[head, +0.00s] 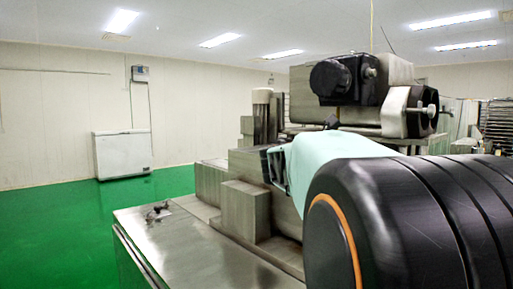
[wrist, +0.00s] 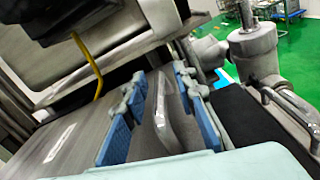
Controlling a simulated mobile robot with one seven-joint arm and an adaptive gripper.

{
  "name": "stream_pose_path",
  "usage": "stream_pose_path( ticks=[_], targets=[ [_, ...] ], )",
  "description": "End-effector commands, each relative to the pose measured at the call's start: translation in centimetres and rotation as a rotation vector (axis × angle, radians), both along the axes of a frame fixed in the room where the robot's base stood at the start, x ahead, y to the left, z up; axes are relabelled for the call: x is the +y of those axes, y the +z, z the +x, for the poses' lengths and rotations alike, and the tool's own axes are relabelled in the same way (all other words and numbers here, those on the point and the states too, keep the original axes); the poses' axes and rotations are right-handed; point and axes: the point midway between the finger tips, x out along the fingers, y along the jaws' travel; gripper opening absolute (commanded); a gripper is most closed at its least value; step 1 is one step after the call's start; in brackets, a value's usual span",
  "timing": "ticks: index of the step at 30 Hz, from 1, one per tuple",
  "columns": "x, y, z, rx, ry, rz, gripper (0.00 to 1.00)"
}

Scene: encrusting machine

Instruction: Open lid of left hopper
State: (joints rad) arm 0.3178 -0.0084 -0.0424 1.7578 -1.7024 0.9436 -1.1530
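My gripper (wrist: 161,76) shows in the wrist view with its two blue-padded fingers apart. A grey metal piece (wrist: 172,115) with a raised edge lies between the fingers in the picture. I cannot tell whether either finger touches it, or whether it is the left hopper's lid. In the head view, my mint-coloured wrist reaches toward the metal machine (head: 249,208), below its dark upper unit (head: 345,80). My black arm link hides much of the right side. I cannot clearly pick out the left hopper or its lid in the head view.
In the wrist view, a yellow cable (wrist: 88,62) hangs near a metal panel at the upper left. A metal post (wrist: 255,50) stands at the right. A flat metal top (head: 190,245) and open green floor (head: 60,215) lie left in the head view.

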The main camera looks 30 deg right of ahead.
Motion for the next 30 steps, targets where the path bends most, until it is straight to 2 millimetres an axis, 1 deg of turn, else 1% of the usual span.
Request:
stream_pose_path(
  ticks=[7,8,14,15,26,29,30],
  targets=[
    [0.0,0.0,0.0,0.0,0.0,0.0,0.26],
    [0.0,0.0,0.0,0.0,0.0,0.0,0.24],
    [0.0,0.0,0.0,0.0,0.0,0.0,0.02],
    [0.0,0.0,0.0,0.0,0.0,0.0,0.0],
    [0.0,0.0,0.1,0.0,0.0,0.0,0.0],
    [0.2,0.1,0.7,0.002,0.001,0.0,0.0],
    [0.4,0.1,1.3,0.002,0.003,0.0,0.0]
  ],
)
